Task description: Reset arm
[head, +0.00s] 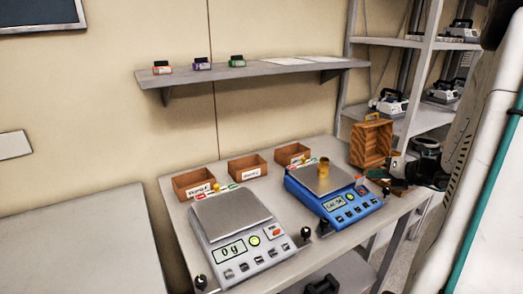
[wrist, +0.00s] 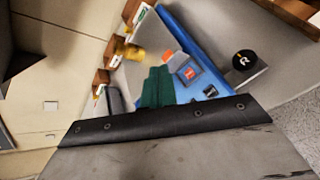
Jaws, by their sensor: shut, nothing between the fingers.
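My gripper shows in the wrist view as dark green fingers (wrist: 158,86) pressed together, with nothing seen between them. In the head view my gripper (head: 398,184) is at the right, beside the right edge of the blue scale (head: 335,202). The blue scale also shows beyond the fingers in the wrist view (wrist: 205,75). A brass-coloured cylinder (head: 323,168) stands on the blue scale's pan; it also shows in the wrist view (wrist: 132,52). Whether the fingers touch anything cannot be told.
A grey scale (head: 238,232) reading 0 g stands left of the blue one. Several labelled brown bins (head: 247,168) line the table's back. A wooden crate (head: 371,142) stands behind my gripper. A wall shelf (head: 250,71) holds small coloured items. The left table (head: 80,245) is bare.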

